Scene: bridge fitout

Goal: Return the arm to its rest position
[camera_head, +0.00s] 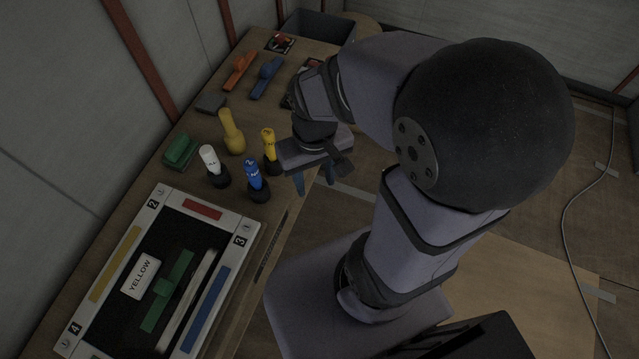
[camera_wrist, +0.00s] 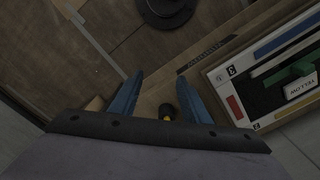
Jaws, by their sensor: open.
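My gripper (camera_head: 313,181) hangs just past the right edge of the wooden table (camera_head: 100,225), near the small yellow figure. In the wrist view my gripper (camera_wrist: 160,95) has its two blue fingers apart with nothing held between them. A dark round base with a yellow spot (camera_wrist: 167,112) shows beyond the gap between the fingers, near the right finger. My arm is bent, with its elbow raised on the right of the head view and hiding part of the floor and table end.
A framed board (camera_head: 115,262) with coloured bars and a YELLOW card lies on the near table. White (camera_head: 210,160), blue (camera_head: 254,175) and yellow (camera_head: 268,145) figures stand on dark bases close to my gripper. A grey bin (camera_head: 318,28) is at the far end. A cable (camera_head: 565,215) crosses the floor.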

